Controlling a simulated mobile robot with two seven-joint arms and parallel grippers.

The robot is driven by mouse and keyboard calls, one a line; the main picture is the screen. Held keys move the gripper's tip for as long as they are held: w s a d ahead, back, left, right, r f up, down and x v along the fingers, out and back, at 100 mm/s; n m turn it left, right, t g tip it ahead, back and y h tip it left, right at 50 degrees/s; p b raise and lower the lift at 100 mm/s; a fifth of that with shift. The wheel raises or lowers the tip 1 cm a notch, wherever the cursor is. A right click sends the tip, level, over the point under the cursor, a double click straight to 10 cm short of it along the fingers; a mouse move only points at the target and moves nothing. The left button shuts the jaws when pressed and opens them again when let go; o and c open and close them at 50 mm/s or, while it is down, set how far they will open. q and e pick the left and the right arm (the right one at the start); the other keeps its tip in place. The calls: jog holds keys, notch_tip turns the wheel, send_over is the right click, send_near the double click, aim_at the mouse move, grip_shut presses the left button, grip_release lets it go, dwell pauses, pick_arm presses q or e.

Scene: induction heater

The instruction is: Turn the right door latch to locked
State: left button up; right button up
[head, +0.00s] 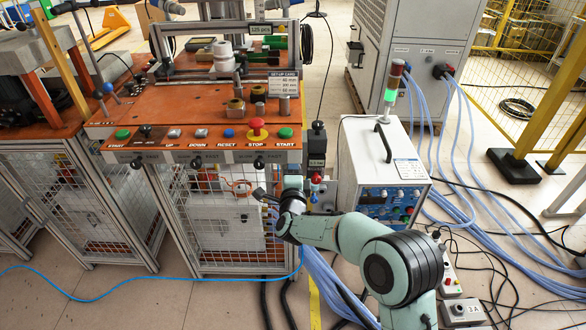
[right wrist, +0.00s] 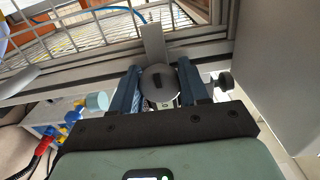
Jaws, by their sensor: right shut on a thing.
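The right door latch (right wrist: 159,86) shows in the right wrist view as a round grey knob with a dark slot-like mark, set on the door's metal frame under a flat grey plate (right wrist: 153,44). My right gripper (right wrist: 159,84) has one blue finger on each side of it and is shut on it. In the head view my right gripper (head: 267,197) is at the right side of the cabinet's mesh door (head: 212,215). The latch is hidden or too small to make out there. My left gripper is not in view.
The orange bench top (head: 190,105) with a row of push buttons is above the door. A white power unit (head: 375,170) with a green-lit lamp stands to the right. Blue hoses (head: 330,285) run below my right arm. Red, yellow and blue fittings (right wrist: 67,122) lie left of the gripper.

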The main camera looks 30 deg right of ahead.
jog(key=shift+f, duration=0.1)
jog(key=o, duration=0.7)
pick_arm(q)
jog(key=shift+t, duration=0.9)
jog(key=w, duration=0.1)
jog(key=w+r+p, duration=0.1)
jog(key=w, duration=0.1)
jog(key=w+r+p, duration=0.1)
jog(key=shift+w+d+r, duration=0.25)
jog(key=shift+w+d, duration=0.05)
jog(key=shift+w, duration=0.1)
pick_arm(e)
jog(key=v, duration=1.3)
jog(key=shift+s, duration=0.25)
pick_arm(q)
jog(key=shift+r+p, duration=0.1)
jog(key=shift+p, duration=0.25)
pick_arm(e)
jog(key=shift+a, duration=0.1)
